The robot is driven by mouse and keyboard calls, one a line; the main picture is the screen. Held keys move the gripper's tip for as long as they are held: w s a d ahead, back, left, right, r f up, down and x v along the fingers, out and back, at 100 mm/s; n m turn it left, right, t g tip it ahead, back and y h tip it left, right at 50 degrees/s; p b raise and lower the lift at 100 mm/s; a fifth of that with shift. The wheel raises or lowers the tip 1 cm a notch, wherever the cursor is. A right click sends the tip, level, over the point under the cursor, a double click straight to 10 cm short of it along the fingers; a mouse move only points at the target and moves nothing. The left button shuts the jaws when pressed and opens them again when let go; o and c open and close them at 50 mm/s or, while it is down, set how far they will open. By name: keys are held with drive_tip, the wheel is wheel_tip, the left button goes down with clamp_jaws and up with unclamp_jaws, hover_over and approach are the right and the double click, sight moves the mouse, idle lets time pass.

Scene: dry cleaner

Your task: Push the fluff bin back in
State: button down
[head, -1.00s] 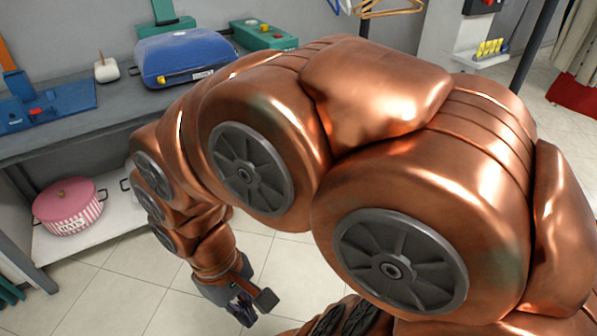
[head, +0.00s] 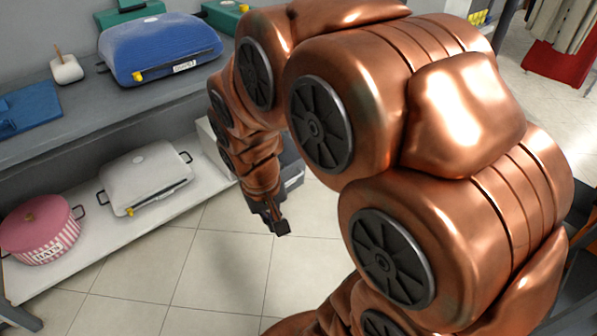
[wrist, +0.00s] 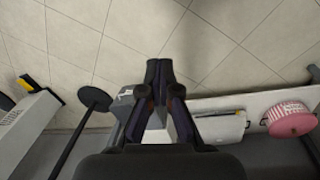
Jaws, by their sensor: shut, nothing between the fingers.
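A dark grey box (head: 291,166) with a pale label shows in the head view, partly hidden behind my forearm. It may be the fluff bin, but I cannot tell for sure or see how far out it stands. A grey box part (wrist: 123,106) also shows in the wrist view, left of the fingers and partly hidden by them. My gripper (head: 279,229) points down over the tiled floor, in front of the box in the head view. In the wrist view my gripper (wrist: 158,65) has its fingers together and empty. Whether it touches the box cannot be seen.
A grey counter (head: 75,125) holds a blue case (head: 160,50). The white lower shelf (head: 95,275) holds a pale case (head: 146,178) and a pink striped pot (head: 42,230). A black pole with a round base (wrist: 95,98) stands nearby. Tiled floor (head: 215,265) in front is clear.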

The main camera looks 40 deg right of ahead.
drive_tip(key=w+d+f+m+t+h+b, duration=0.1)
drive_tip(key=w+d+f+m+t+b, duration=0.15)
drive_tip(key=w+d+f, duration=0.55)
drive_tip(key=w+d+f+m+t+h+b, duration=0.1)
drive_tip(key=w+d+f+m+t+b, duration=0.2)
drive_tip(key=w+d, duration=0.75)
drive_tip(key=w+d+f+m+t+b, duration=0.2)
drive_tip(key=w+d+f+t, duration=0.1)
drive_tip(key=w+d+f, duration=0.55)
drive_tip(key=w+d+f+m+t+b, duration=0.1)
drive_tip(key=w+d+f+t+b, duration=0.15)
drive_tip(key=d+f, duration=0.35)
drive_tip(key=m+t+y+b, duration=0.3)
drive_tip(key=m+t+b, duration=0.3)
drive_tip(key=m+t, duration=0.15)
approach(292, 165)
drive_tip(key=shift+n+t, duration=0.25)
drive_tip(key=shift+n, duration=0.25)
drive_tip(key=w+b, duration=0.4)
drive_tip(key=w, duration=0.2)
drive_tip(key=shift+b, duration=0.3)
drive_tip(key=shift+w+r, duration=0.15)
drive_tip(key=shift+w, duration=0.45)
